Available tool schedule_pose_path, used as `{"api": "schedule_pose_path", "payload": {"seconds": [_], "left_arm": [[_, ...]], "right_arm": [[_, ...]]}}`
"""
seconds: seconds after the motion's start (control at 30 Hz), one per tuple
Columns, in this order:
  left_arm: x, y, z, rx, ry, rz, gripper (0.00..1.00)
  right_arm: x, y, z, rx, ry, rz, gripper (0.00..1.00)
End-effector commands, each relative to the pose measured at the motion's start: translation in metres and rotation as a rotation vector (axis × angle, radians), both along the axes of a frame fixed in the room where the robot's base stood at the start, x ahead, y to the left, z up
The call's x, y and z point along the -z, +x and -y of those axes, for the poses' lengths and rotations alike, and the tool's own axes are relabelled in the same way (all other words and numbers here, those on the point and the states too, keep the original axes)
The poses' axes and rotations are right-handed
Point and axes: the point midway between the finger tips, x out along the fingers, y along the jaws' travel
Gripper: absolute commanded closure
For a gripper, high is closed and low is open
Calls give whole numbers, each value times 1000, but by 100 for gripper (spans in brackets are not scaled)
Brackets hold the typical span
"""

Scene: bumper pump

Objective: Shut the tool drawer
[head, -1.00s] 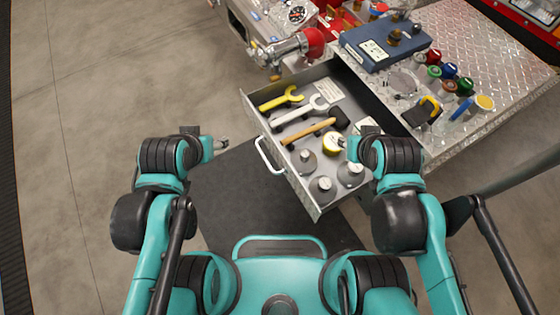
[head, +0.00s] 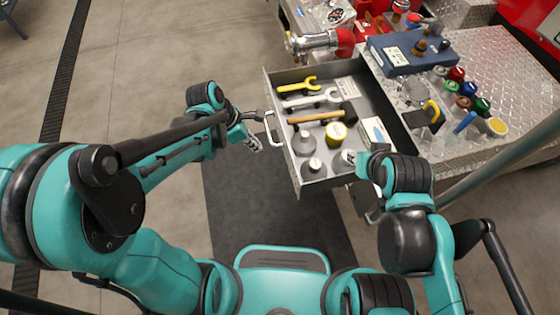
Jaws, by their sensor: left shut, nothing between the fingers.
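The tool drawer (head: 296,168) is pulled out from the metal bumper and stands open. Its light bar handle (head: 271,130) is on the front face, toward the left. In it lie a yellow wrench (head: 297,85), a grey wrench (head: 312,99), a hammer (head: 316,118), a yellow-topped roll (head: 336,132) and grey fittings (head: 305,143). My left gripper (head: 256,130) is shut and empty, just left of the handle; I cannot tell if it touches. My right gripper (head: 374,213) is beside the drawer's right front corner, mostly hidden under its own wrist.
A pipe with a red cap (head: 345,42) juts out behind the drawer. A dark mat (head: 240,200) covers the floor in front.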

Motion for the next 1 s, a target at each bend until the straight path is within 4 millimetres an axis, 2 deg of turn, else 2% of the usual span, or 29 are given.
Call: {"api": "schedule_pose_path", "payload": {"seconds": [0.17,0.5,0.6,0.8,1.0], "left_arm": [[17,2,6,-12,-4,-9,100],[85,11,31,-9,-2,-7,100],[100,13,39,-9,-2,-7,100],[95,21,65,-9,-2,-5,100],[93,24,73,-11,-2,-6,100]], "right_arm": [[9,0,0,0,0,0,70],[42,0,0,0,0,0,70],[49,0,0,0,0,0,70],[53,0,0,0,0,0,70],[55,0,0,0,0,0,70]]}}
